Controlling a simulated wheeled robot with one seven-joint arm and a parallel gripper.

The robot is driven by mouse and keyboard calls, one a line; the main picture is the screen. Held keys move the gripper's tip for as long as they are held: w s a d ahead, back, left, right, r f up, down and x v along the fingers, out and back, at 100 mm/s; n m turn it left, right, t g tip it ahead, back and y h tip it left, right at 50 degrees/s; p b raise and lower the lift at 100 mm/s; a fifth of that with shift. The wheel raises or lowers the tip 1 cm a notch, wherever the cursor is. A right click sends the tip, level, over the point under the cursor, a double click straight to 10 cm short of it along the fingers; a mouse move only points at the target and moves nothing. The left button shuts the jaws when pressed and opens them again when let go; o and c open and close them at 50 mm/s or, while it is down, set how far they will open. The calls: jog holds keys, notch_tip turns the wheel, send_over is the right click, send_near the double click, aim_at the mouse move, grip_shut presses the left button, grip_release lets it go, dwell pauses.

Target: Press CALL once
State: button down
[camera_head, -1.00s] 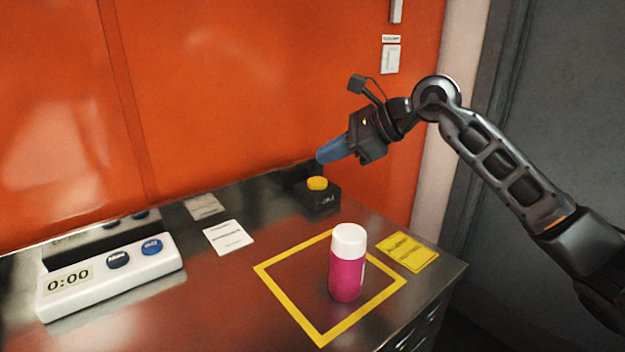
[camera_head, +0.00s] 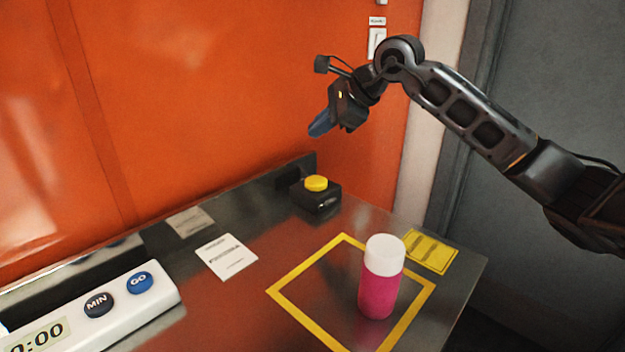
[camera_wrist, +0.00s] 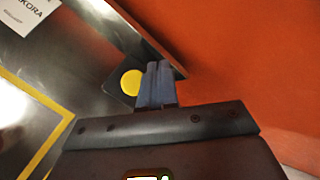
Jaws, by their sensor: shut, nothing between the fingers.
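The black call box (camera_head: 317,198) with a round yellow button (camera_head: 316,183) on top stands near the back edge of the steel counter. Its label is not readable now. My gripper (camera_head: 318,127) is shut and empty, its blue fingers pointing down and left. It is above the box and apart from the button. In the wrist view the yellow button (camera_wrist: 131,82) shows just left of my blue fingertips (camera_wrist: 158,68), and the fingers hide much of the box.
A pink bottle with a white cap (camera_head: 380,280) stands inside a yellow square outline (camera_head: 292,307). A white timer (camera_head: 110,308) with MIN and GO buttons is at left. A white card (camera_head: 227,257) and a yellow label (camera_head: 431,251) lie flat. The orange wall (camera_head: 230,90) rises behind.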

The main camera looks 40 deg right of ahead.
jog(key=shift+f, duration=0.1)
jog(key=b, duration=0.3)
send_over(319, 181)
notch_tip(319, 181, down, 8)
jog(key=shift+s+r, duration=0.1)
jog(key=shift+r, duration=0.1)
jog(key=shift+f+b, duration=0.5)
jog(key=shift+b, duration=0.05)
jog(key=shift+f, duration=0.15)
dwell(1.4)
jog(key=shift+f+b, duration=0.3)
jog(key=shift+b, duration=0.4)
jog(key=shift+f+b, duration=0.4)
jog(key=shift+b, duration=0.1)
dwell(0.5)
jog(key=shift+r, duration=0.1)
dwell(0.3)
jog(key=shift+r, duration=0.75)
